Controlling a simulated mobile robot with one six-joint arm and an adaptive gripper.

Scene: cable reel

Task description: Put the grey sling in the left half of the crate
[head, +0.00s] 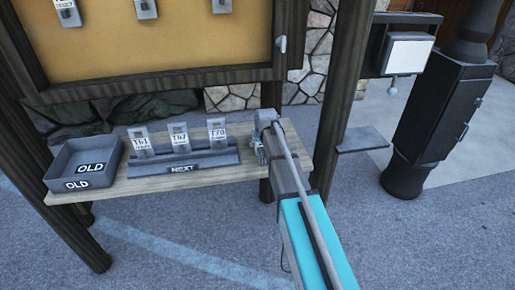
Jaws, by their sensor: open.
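I see no grey sling and nothing clearly a crate. A shallow grey open tray (60,187) marked OLD stands at the left end of a wooden shelf. My gripper (259,150) is at the right part of the shelf, partly hidden by my arm. It is small in the head view and open, with nothing seen held. It is apart from the tray, with a grey rack between them.
The grey rack (205,160) holds three tags (179,138) upright. A board (160,45) with hanging tags is above the wooden shelf (132,187). Wooden posts (334,110) flank it. A black stove-like cabinet (435,120) and small grey ledge (361,139) are at right.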

